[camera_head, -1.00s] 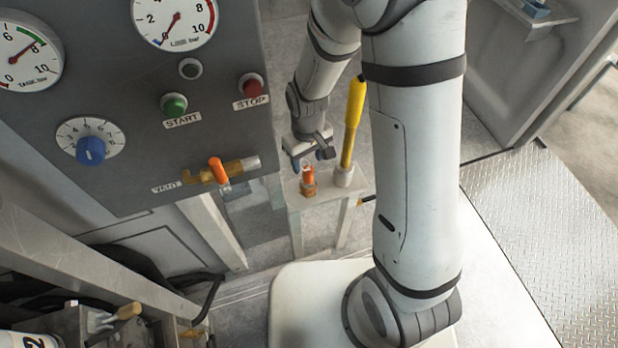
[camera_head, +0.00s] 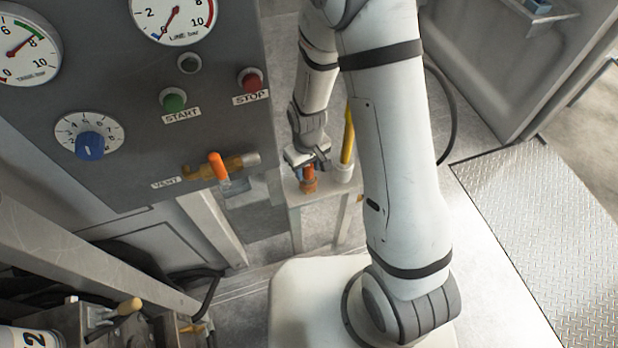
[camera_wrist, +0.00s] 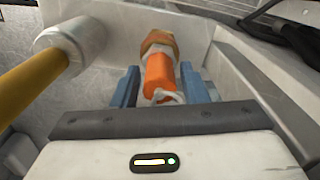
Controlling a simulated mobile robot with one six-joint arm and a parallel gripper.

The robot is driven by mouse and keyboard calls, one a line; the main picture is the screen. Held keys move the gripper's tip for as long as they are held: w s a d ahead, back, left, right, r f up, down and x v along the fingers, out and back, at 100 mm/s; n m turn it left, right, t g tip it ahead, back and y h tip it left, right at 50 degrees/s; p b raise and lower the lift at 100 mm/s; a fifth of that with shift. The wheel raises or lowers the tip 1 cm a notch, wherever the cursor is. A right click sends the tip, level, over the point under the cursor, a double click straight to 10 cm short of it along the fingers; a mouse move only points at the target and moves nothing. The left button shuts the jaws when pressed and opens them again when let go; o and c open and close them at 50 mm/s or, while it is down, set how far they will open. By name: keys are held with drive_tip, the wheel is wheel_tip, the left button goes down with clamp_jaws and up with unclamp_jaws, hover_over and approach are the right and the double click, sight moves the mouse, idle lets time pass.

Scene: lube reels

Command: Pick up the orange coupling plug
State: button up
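The orange coupling plug (camera_wrist: 159,76) stands in a brass fitting on a small stand, with a light ring or loop at its near end. In the head view the plug (camera_head: 308,185) shows just below my gripper, its top partly hidden by the fingers. My gripper (camera_head: 308,168) is lowered over it. In the wrist view the blue fingers of my gripper (camera_wrist: 160,88) are on either side of the plug, with narrow gaps showing, so it is open around it. Contact is not visible.
A yellow-handled tool (camera_head: 348,140) stands upright in a pale socket close to the right of the plug; it also fills the left of the wrist view (camera_wrist: 30,85). The control panel (camera_head: 130,110) with an orange vent valve lever (camera_head: 218,165) is to the left.

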clamp_jaws()
idle(0.5)
